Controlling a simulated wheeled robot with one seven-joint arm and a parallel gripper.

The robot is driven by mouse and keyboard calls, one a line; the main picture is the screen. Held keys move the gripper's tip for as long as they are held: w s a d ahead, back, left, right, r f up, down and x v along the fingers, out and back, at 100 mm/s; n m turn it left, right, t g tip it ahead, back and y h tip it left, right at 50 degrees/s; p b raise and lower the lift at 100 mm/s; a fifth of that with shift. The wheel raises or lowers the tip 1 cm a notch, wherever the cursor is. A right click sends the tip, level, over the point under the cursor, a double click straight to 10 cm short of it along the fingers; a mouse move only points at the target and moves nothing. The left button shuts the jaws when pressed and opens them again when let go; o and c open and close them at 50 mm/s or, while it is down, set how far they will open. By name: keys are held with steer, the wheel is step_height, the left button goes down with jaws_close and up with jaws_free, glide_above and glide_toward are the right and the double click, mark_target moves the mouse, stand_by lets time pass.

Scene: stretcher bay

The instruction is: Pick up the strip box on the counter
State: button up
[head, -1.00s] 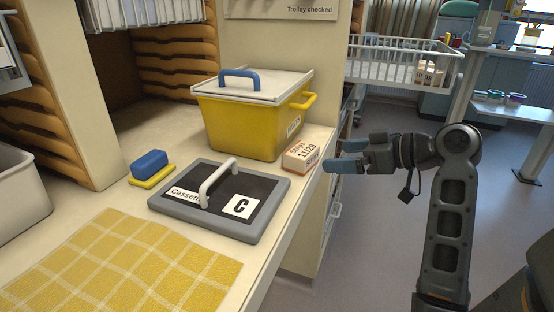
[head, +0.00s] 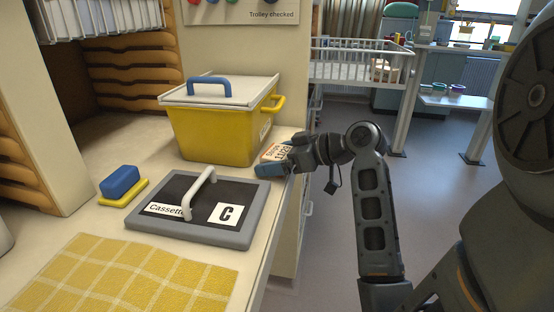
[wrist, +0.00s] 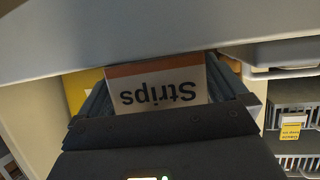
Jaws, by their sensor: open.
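The strip box (head: 276,152) is a small white box with an orange band, on the counter (head: 150,140) near its right edge, just right of the yellow bin. My gripper (head: 272,170) is at the box, coming from the right, and partly hides it in the head view. In the wrist view the box (wrist: 160,88) shows upside-down lettering "Strips" and lies between the two fingers of my open gripper (wrist: 162,95). I cannot tell whether either finger touches it.
A yellow bin (head: 215,135) with a white lid and blue handle stands behind. A grey cassette marked C (head: 245,232) lies in front of the box. A blue sponge (head: 121,181) and a checked yellow cloth (head: 120,280) are left. Open floor lies to the right.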

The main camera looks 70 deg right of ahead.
steer(key=shift+w, duration=0.1)
steer(key=c, duration=0.8)
